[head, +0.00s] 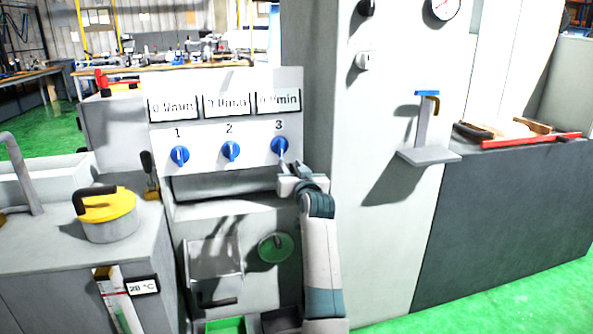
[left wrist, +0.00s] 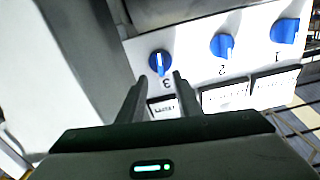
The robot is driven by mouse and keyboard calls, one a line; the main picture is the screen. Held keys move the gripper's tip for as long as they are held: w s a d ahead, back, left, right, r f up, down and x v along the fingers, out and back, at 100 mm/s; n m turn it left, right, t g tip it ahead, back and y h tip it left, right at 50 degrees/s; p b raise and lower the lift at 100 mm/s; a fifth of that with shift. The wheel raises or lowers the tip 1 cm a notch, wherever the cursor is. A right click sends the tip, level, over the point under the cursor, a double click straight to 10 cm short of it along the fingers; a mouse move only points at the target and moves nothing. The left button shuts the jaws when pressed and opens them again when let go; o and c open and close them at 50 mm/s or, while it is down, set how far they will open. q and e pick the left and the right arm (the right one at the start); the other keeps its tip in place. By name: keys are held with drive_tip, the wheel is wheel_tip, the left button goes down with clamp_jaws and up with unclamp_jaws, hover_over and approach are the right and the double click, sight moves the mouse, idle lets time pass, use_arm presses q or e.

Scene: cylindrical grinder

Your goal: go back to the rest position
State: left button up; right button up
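A white control panel (head: 222,131) carries three blue knobs in a row: knob 1 (head: 180,155), knob 2 (head: 231,151) and knob 3 (head: 280,146). My left gripper (head: 289,165) is just below knob 3 in the head view. In the left wrist view, the two dark fingers of my left gripper (left wrist: 158,77) are spread apart with nothing between them. Knob 3 (left wrist: 160,63) lies just beyond the fingertips and looks clear of them. Knob 2 (left wrist: 222,45) and knob 1 (left wrist: 285,31) show to its right. My right gripper is not in view.
A tall grey machine cabinet (head: 385,150) with a small shelf (head: 429,156) stands right of the panel. A yellow-lidded pot (head: 108,215) stands on a grey cabinet at left. A dark bench (head: 510,215) is at right. Green floor (head: 490,310) is clear at lower right.

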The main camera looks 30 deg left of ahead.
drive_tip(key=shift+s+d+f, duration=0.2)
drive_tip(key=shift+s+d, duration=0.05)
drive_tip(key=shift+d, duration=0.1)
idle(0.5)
